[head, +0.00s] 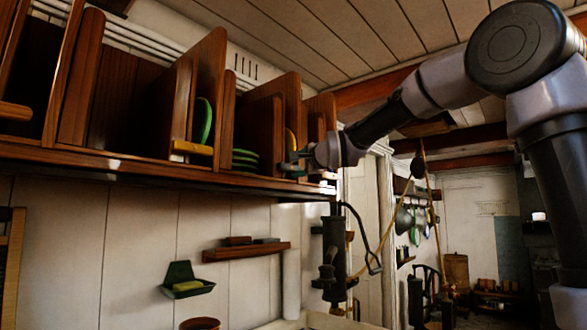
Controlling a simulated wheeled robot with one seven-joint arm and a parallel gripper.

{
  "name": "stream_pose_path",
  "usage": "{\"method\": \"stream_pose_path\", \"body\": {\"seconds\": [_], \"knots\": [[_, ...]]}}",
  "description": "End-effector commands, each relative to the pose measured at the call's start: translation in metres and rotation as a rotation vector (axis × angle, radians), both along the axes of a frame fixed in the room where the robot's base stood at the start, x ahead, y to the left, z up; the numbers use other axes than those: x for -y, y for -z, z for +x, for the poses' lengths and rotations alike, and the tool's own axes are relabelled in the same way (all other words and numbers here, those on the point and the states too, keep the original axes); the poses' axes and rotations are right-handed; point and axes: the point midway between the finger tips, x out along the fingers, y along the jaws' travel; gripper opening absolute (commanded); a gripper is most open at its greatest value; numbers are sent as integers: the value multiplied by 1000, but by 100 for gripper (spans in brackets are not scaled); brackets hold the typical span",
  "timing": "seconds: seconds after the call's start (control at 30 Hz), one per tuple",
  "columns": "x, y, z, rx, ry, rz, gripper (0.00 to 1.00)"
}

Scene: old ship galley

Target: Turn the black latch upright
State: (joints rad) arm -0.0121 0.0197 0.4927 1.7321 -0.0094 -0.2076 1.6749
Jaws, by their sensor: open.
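My gripper (287,163) is at the front edge of the wooden wall shelf, near its right end. Its jaws are open and point left toward the shelf front, with dark greenish fingertips. I cannot make out the black latch for certain; it may be hidden at or behind my fingers. The wooden shelf (110,166) is split by upright dividers into several compartments. A yellow bar (192,148) lies level across the front of a middle compartment.
A green plate (202,121) stands upright in one compartment, and stacked green plates (244,160) lie in another. Below are a small wooden ledge (246,252), a green holder (186,281) and a black pump (333,250) with a handle. Open room lies to the right.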

Motion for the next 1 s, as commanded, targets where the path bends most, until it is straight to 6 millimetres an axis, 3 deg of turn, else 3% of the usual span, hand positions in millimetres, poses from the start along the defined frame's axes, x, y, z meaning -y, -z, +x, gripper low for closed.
{"method": "stream_pose_path", "body": {"seconds": [0.23,0.63,0.8,1.0], "knots": [[-13,0,22,0,-1,1,60],[-15,0,27,0,1,-1,60],[-15,0,27,0,1,-1,0],[-15,1,27,2,1,-4,0]]}}
